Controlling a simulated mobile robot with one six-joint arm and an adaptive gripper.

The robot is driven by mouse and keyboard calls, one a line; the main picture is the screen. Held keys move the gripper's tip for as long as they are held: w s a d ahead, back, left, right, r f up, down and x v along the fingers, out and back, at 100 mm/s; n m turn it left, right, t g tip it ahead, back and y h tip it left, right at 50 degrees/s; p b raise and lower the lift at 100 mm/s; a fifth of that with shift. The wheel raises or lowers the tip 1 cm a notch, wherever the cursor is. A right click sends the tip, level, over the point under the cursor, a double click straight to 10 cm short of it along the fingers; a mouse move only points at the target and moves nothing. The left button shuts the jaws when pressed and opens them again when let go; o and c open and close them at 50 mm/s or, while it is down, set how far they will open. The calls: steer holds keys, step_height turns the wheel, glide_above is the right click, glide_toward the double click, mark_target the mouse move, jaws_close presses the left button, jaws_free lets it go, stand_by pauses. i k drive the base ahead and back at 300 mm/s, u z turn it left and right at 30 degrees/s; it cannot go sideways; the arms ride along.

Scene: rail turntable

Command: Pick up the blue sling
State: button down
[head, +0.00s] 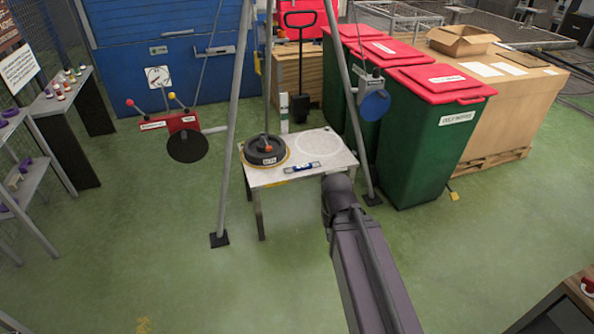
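I cannot clearly make out a blue sling in the head view. A small blue-and-white strip (302,168) lies near the front edge of the white table (275,180), too small to identify. A blue disc (374,105) is mounted by the right leg of the tripod frame. My arm reaches up from the bottom of the picture, and its dark end joint is just right of the table's front corner. My gripper does not show; the arm may hide it.
A dark round weight (264,151) sits on the table under the tripod frame (232,140). Green bins with red lids (430,130) and a pallet box (525,100) stand right. Shelves (25,180) stand left. The green floor in front is open.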

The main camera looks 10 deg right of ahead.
mark_target(306, 166)
steer(key=z, duration=0.1)
steer(key=i, duration=0.95)
steer(key=u, duration=0.1)
steer(key=k, duration=0.65)
steer(key=u, duration=0.35)
steer(key=i, duration=0.35)
steer(key=u, duration=0.05)
